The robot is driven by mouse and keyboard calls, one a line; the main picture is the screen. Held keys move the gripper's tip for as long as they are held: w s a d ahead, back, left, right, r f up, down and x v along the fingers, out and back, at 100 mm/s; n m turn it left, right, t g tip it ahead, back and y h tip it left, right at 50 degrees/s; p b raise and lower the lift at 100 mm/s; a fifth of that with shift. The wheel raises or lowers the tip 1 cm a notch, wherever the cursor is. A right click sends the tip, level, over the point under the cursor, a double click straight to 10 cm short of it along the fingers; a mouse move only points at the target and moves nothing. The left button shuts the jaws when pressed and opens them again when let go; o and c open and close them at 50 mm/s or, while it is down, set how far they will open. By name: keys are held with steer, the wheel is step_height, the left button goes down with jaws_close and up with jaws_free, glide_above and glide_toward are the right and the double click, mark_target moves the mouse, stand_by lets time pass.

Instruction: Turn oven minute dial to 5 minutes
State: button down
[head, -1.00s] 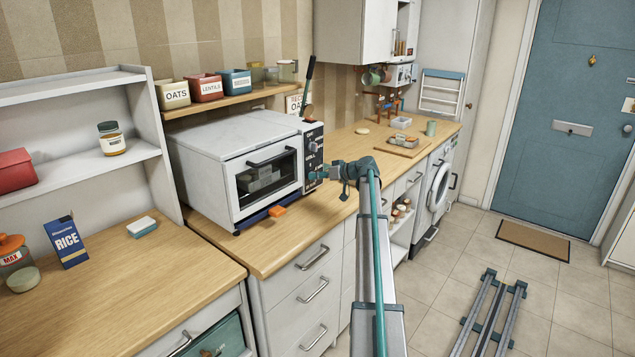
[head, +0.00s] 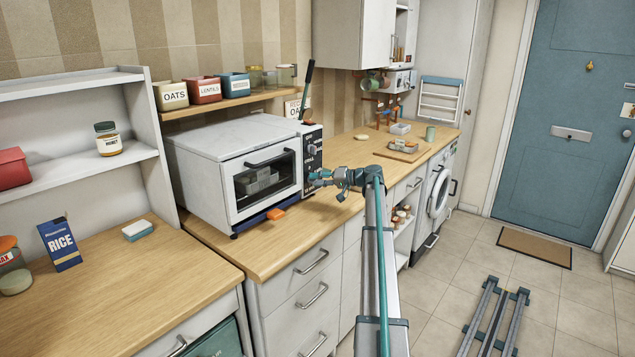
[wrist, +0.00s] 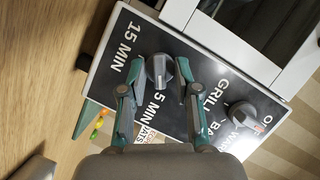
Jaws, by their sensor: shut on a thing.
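The white oven (head: 230,150) stands on the wooden counter, with a dark control panel (head: 312,150) on its right side. In the wrist view the grey minute dial (wrist: 158,70) sits on this panel, with "15 MIN" printed to its left and "5 MIN" just below it. My gripper (wrist: 155,82) has its teal-and-grey fingers on either side of this dial, shut on it. In the head view my gripper (head: 318,178) is at the lower part of the panel and hides the dial. I cannot tell exactly where the dial's pointer stands.
A second grey knob (wrist: 240,116) sits beside the dial, among "GRILL" and other mode labels. The oven door (head: 262,182) is closed, left of my gripper. An orange item (head: 276,214) lies in front of the oven. The counter to the right is partly clear.

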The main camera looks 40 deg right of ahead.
stand_by(0.5)
steer(key=c, duration=1.2)
jaws_free()
steer(key=shift+s, duration=0.1)
steer(key=v, duration=1.2)
